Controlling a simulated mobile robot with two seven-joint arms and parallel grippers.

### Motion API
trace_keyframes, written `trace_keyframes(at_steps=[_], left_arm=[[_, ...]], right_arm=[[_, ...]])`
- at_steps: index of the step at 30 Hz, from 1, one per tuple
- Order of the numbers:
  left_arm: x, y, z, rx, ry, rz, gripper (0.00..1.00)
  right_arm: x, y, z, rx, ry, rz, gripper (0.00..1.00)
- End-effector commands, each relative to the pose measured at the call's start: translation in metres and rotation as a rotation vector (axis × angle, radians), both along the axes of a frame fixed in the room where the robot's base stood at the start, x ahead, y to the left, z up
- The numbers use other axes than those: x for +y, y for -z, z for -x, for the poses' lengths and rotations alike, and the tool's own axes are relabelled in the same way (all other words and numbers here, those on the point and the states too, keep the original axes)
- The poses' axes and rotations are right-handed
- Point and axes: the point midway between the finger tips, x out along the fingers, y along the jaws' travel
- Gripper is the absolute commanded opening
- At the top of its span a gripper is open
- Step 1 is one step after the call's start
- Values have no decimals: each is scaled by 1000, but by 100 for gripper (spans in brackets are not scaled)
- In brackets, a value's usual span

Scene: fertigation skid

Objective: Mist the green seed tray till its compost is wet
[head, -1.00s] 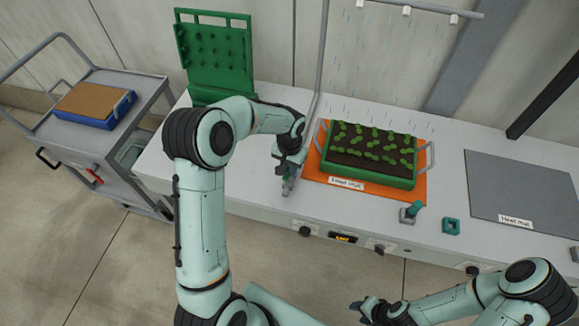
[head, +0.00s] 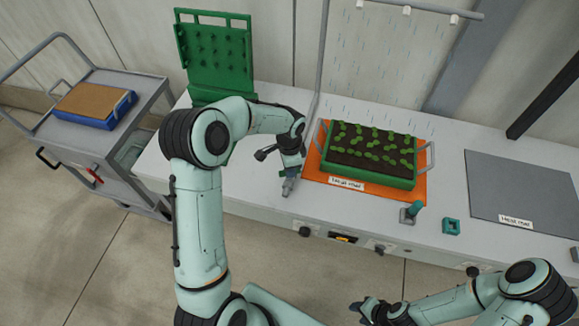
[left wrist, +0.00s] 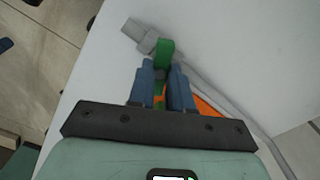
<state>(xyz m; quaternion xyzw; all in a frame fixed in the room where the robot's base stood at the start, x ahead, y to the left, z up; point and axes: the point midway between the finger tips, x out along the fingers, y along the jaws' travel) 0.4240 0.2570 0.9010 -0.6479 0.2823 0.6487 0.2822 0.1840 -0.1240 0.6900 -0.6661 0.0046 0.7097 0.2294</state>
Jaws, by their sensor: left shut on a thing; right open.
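The green seed tray (head: 370,180) holds dark compost with rows of green seedlings. It sits on an orange heat mat (head: 412,196). Thin pale streaks of mist fall from the overhead nozzles (head: 406,10) around the tray. My left gripper (head: 289,176) is shut on a green lever, just left of the mat. The left wrist view shows the green lever (left wrist: 165,48) between the blue fingers, beside a grey cylindrical fitting (left wrist: 140,36) and a grey pipe. My right gripper (head: 363,309) is open and empty at the bottom, away from the bench.
A second, grey mat (head: 525,190) lies bare at the right. A grey-green fitting (head: 411,213) and a green square piece (head: 451,227) are near the bench front. A green pegged panel (head: 215,60) stands at the back left. A trolley (head: 150,95) carries a blue tray (head: 97,115).

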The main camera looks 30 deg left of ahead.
Motion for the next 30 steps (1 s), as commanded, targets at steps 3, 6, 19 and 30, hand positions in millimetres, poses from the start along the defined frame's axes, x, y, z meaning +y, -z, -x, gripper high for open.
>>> trace_keyframes(at_steps=[3,6,19,30], left_arm=[[0,-1,-1,-4,108,0,0],[0,-1,-1,-4,196,0,0],[-1,-1,-2,-6,465,1,0],[-1,-1,-2,-5,531,1,0]], right_arm=[[0,0,-1,-1,0,0,45],[0,-1,-1,-1,0,0,45],[0,-1,-1,-2,0,0,45],[0,-1,-2,-2,0,0,45]])
